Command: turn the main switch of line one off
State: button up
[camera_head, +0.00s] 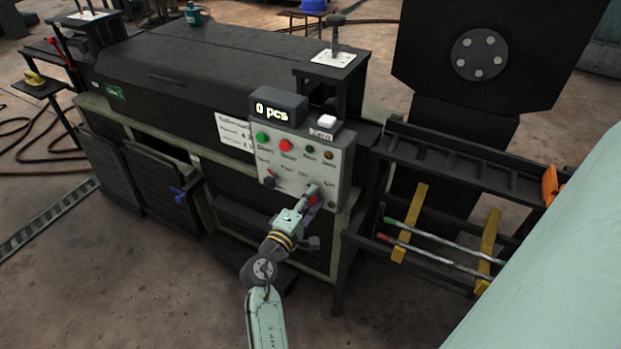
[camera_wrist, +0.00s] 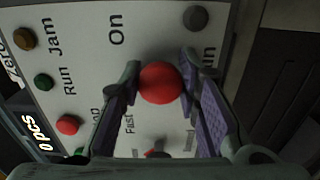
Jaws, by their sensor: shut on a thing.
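A grey control panel (camera_head: 338,165) on the front of the black machine carries buttons, lamps and switches. My gripper (camera_head: 311,197) is at its lower right part. In the wrist view my gripper (camera_wrist: 160,72) is shut on a round red knob (camera_wrist: 160,84), one finger on each side. The label "On" (camera_wrist: 116,30) is printed beside this knob, and the end of another label, "un", shows past the right finger. My fingers hide the knob's base, so I cannot tell its turned position. In the head view a bit of red shows between my fingers.
Green (camera_head: 262,138) and red (camera_head: 285,146) buttons are above. A counter (camera_head: 277,107) reading "0 pcs" and a white button (camera_head: 327,121) top the panel. A rack (camera_head: 450,160) with rods stands right.

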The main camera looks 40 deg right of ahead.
dwell(0.4)
jog(key=o, duration=1.2)
jog(key=shift+c, duration=0.2)
jog(key=v, duration=0.7)
jog(key=shift+a, duration=0.2)
jog(key=shift+s, duration=0.1)
